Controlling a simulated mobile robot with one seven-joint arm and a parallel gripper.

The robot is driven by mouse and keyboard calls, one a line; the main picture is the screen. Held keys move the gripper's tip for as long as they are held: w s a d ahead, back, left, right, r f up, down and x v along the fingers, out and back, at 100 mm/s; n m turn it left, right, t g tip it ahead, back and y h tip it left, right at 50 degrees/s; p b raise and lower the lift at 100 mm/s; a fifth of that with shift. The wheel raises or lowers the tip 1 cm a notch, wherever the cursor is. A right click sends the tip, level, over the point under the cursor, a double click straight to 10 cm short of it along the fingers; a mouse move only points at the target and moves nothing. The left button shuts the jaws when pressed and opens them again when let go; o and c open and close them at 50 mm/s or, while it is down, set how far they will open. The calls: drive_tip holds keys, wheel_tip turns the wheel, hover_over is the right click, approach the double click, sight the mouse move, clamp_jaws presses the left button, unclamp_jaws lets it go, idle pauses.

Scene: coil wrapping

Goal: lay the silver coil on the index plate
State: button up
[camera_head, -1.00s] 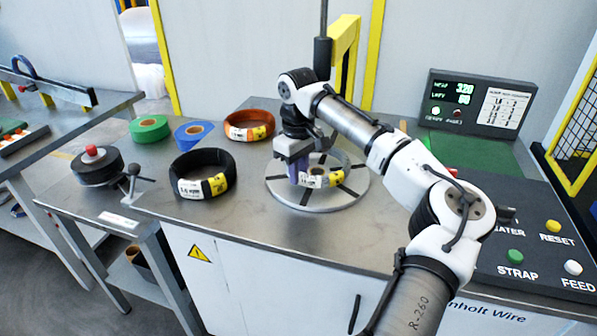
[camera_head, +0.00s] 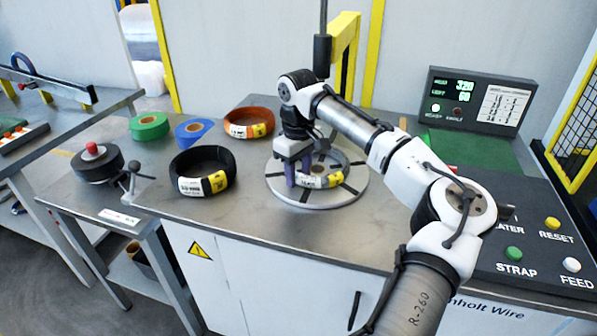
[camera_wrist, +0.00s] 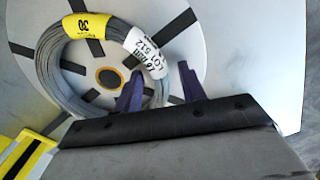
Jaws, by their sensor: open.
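The silver coil (camera_head: 345,163) lies flat on the round grey index plate (camera_head: 300,203), with a yellow and white label on its side. In the wrist view the coil (camera_wrist: 47,75) rings the plate's dark hub, which sits a little off the coil's middle. My gripper (camera_head: 298,178) is low over the left part of the coil, its purple fingers parted. In the wrist view the gripper (camera_wrist: 160,84) has one finger inside the ring and one outside, with the coil's wire between them. Where the fingers meet the wire is partly hidden.
A black coil (camera_head: 202,162), a blue roll (camera_head: 193,131), a green roll (camera_head: 149,127) and an orange-brown coil (camera_head: 248,121) stand left of the plate. A button panel (camera_head: 535,245) is at the right. A yellow post (camera_head: 346,50) rises behind.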

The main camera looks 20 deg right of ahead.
wheel_tip(320, 180, up, 12)
idle(0.4)
drive_tip(key=shift+a, duration=0.1)
